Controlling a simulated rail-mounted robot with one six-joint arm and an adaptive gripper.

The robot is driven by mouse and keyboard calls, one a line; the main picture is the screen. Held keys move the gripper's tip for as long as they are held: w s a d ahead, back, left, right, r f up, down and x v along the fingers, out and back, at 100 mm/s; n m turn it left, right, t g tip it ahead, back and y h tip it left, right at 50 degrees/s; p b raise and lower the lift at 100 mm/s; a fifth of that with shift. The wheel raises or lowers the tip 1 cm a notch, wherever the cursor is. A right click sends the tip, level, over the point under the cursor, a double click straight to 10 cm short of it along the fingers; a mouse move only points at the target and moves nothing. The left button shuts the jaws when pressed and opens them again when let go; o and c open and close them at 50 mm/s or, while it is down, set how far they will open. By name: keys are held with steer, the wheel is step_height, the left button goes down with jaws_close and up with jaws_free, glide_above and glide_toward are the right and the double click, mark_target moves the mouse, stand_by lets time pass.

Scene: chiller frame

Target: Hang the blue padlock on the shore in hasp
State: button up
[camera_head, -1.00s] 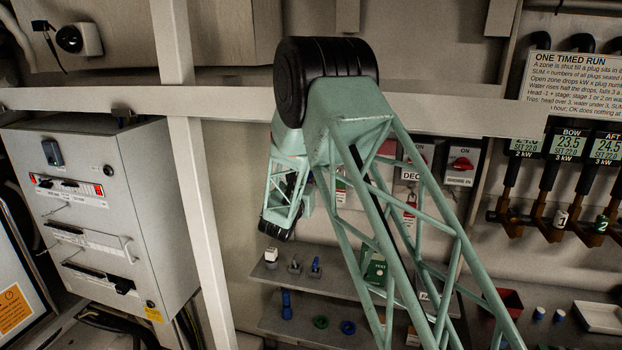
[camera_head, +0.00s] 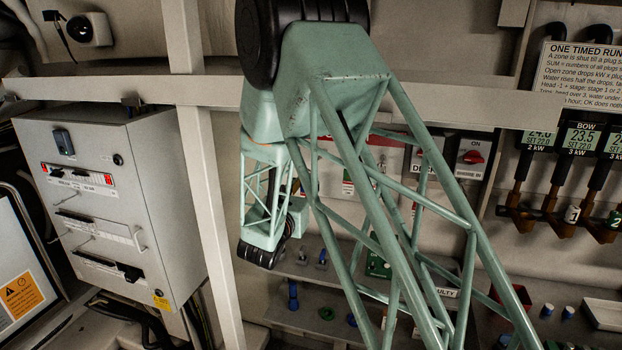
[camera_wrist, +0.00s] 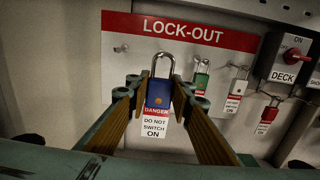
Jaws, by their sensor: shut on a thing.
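The blue padlock (camera_wrist: 158,94) is between the two fingers of my gripper (camera_wrist: 161,86) in the wrist view. My gripper is shut on its body. Its steel shackle stands up above the fingers, and a white and red danger tag hangs below. Behind it is the white LOCK-OUT board (camera_wrist: 190,35); I cannot tell whether the shackle touches a hook on it. In the head view, my arm hides the gripper and the padlock. The shore in switch (camera_head: 470,157) with a red knob is at right of centre there; its hasp cannot be made out.
Green (camera_wrist: 201,81), white (camera_wrist: 238,87) and red (camera_wrist: 268,114) padlocks hang to the right in the wrist view, near the DECK switch (camera_wrist: 291,58). A shelf (camera_head: 300,268) with small parts lies below. A grey cabinet (camera_head: 110,210) stands at left, beside a pale upright post (camera_head: 215,215).

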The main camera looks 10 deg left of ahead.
steer(key=s, duration=0.2)
steer(key=shift+s+a, duration=0.2)
steer(key=shift+s, duration=0.1)
steer(key=shift+d, duration=0.1)
stand_by(1.3)
